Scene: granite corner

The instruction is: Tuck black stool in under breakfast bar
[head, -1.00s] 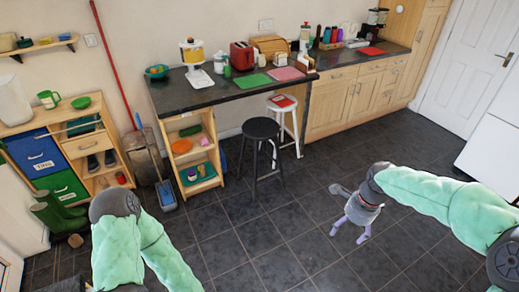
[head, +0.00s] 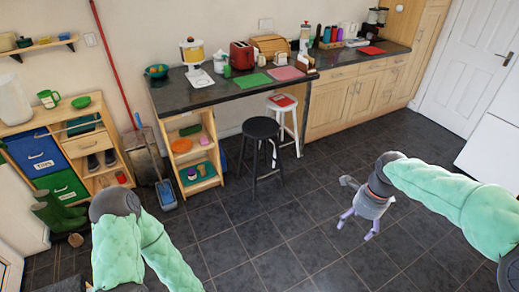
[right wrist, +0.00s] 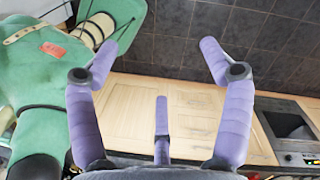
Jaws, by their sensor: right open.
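The black stool (head: 261,128) stands upright on the floor in front of the breakfast bar (head: 228,91), its round seat just outside the counter's front edge. A white stool (head: 283,102) with a red item on its seat stands behind it to the right, partly under the bar. My right gripper (head: 358,226) is open and empty, low over the floor, to the right of and nearer than the black stool. Its spread purple fingers (right wrist: 165,60) fill the middle of the right wrist view, with nothing between them. My left arm shows at lower left; its gripper is out of frame.
An open shelf unit (head: 193,150) supports the bar's left end. A dustpan (head: 166,194), broom and green boots (head: 60,218) stand further left. Wooden cabinets (head: 345,98) line the wall on the right. The tiled floor (head: 265,230) in the foreground is clear.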

